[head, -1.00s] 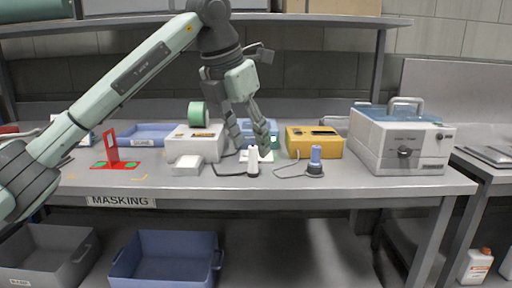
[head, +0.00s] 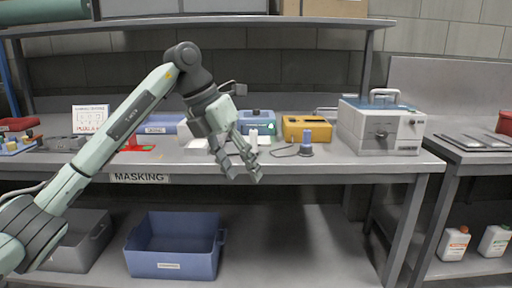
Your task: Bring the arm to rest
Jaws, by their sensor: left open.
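My left arm comes in from the left in the head view and reaches over the front of the workbench (head: 300,168). Its gripper (head: 243,180) points down and a little right, in front of the bench's front edge. The fingers are apart with nothing between them. My right gripper is not in view.
On the bench stand a yellow box (head: 306,129), a blue-topped machine (head: 380,127), a blue-grey knob on a dark base (head: 306,143) and a red stand (head: 134,143). A blue bin (head: 174,247) and a grey bin (head: 86,240) sit below. White bottles (head: 454,243) stand lower right.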

